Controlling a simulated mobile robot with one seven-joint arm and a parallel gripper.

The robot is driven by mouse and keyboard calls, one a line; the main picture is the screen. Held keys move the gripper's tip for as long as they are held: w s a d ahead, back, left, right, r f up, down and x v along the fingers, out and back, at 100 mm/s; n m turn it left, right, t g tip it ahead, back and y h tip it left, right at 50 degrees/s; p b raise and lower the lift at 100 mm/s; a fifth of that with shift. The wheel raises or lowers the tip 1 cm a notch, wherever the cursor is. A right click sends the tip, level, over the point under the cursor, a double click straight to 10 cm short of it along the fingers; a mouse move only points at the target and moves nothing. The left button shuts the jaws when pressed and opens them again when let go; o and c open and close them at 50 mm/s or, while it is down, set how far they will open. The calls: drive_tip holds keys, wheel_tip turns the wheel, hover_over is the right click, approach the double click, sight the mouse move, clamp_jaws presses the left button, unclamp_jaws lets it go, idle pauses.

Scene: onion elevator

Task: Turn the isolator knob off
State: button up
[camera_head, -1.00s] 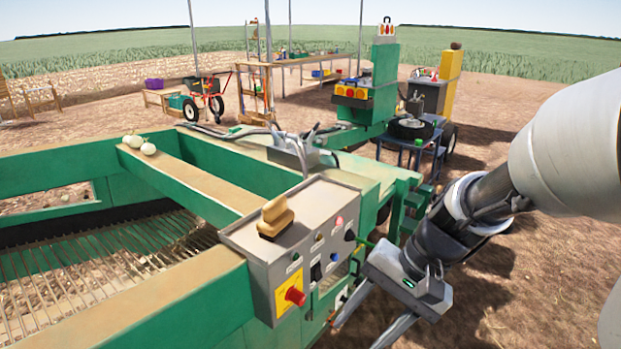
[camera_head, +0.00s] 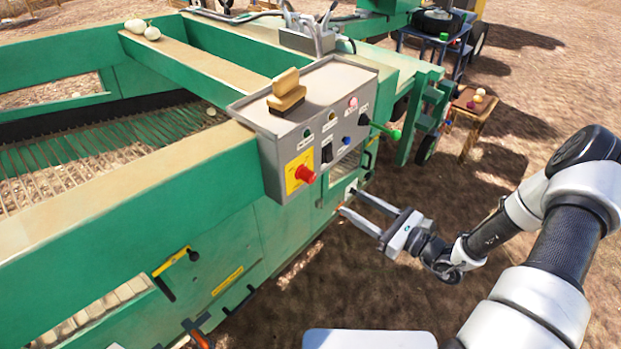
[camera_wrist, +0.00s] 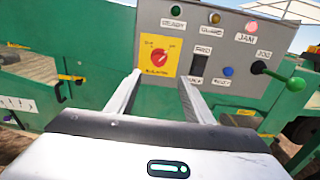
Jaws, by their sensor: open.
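The isolator knob (camera_head: 305,174) is a red rotary knob on a yellow plate at the lower front of the grey control box (camera_head: 290,135). In the wrist view the red knob (camera_wrist: 159,57) shows face-on on its yellow plate, beyond and between my two fingers. My gripper (camera_head: 350,202) is open and empty. It is to the right of the control box and lower than the knob, apart from it. In the wrist view my gripper's fingertips (camera_wrist: 160,76) point towards the panel, with the left tip overlapping the plate's lower left in the picture.
A green-knobbed lever (camera_head: 394,134) sticks out from the box's right side; it also shows in the wrist view (camera_wrist: 296,84). Black switches and coloured lamps sit beside the knob. A brush (camera_head: 287,93) lies on the box top.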

sight(313, 179)
drive_tip(key=x, duration=1.6)
drive_tip(key=shift+a+r, duration=0.1)
drive_tip(key=shift+a, duration=0.05)
drive_tip(key=c, duration=1)
drive_tip(key=shift+c, duration=0.2)
